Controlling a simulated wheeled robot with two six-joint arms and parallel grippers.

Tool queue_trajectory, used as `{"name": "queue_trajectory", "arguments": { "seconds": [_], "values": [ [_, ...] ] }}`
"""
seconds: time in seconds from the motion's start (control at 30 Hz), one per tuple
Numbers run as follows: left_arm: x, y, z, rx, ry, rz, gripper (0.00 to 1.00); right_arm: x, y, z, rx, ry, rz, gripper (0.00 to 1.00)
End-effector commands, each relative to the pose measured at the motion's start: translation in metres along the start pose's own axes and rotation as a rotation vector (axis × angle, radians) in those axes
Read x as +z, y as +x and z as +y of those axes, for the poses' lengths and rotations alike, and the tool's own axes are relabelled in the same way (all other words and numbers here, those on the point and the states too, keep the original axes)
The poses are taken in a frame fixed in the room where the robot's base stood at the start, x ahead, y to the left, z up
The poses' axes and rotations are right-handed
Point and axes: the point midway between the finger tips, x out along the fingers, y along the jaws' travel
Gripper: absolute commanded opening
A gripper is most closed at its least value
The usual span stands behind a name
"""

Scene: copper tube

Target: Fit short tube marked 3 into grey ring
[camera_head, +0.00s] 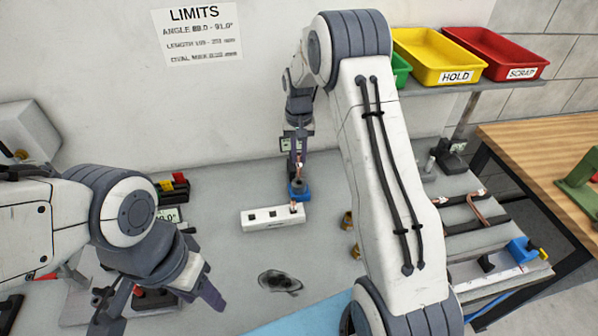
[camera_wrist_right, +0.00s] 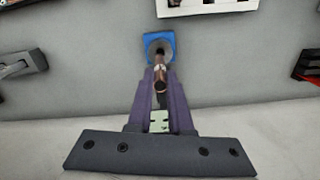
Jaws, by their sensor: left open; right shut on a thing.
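My right gripper (camera_head: 297,165) points down at the middle of the table, its jaws shut on a short copper tube (camera_wrist_right: 159,76). The grey ring (camera_head: 297,187) sits on a small blue block (camera_head: 305,194) right under these jaws. In the right wrist view the grey ring (camera_wrist_right: 158,49) lies at the tube's far end. The two overlap there, and I cannot tell how far the tube is inside. No number is readable on the tube. My left gripper (camera_head: 158,297) is open and empty at the lower left, away from the ring.
A white block (camera_head: 262,221) with dark slots stands just in front of the ring, with a copper piece at its right end. A dark oval item (camera_head: 280,281) lies nearer. Yellow (camera_head: 438,57) and red (camera_head: 500,52) bins stand at the back right. A copper-tube fixture (camera_head: 478,212) is right.

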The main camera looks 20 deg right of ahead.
Motion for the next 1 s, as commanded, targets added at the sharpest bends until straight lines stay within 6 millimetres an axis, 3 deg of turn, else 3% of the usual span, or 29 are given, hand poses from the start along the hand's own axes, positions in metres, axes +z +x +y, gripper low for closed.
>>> {"name": "queue_trajectory", "arguments": {
  "seconds": [0.43,0.87,0.9,0.93,1.0],
  "values": [
    [-0.001,-0.022,0.002,0.000,0.004,0.000,0.50,0.001,0.053,0.000,0.000,-0.002,-0.002,0.00],
    [-0.001,-0.018,0.001,0.000,0.003,0.000,0.50,0.000,0.062,0.000,0.000,-0.002,0.002,0.00],
    [-0.001,-0.019,0.001,0.000,0.003,0.000,0.50,0.000,0.060,0.000,0.000,-0.002,0.002,0.34],
    [-0.001,-0.019,0.001,0.000,0.003,0.000,0.50,0.000,0.060,0.000,0.000,-0.002,0.002,0.45],
    [-0.001,-0.019,0.001,0.000,0.003,0.000,0.50,0.000,0.060,0.000,0.000,-0.002,0.001,0.48]
  ]
}}
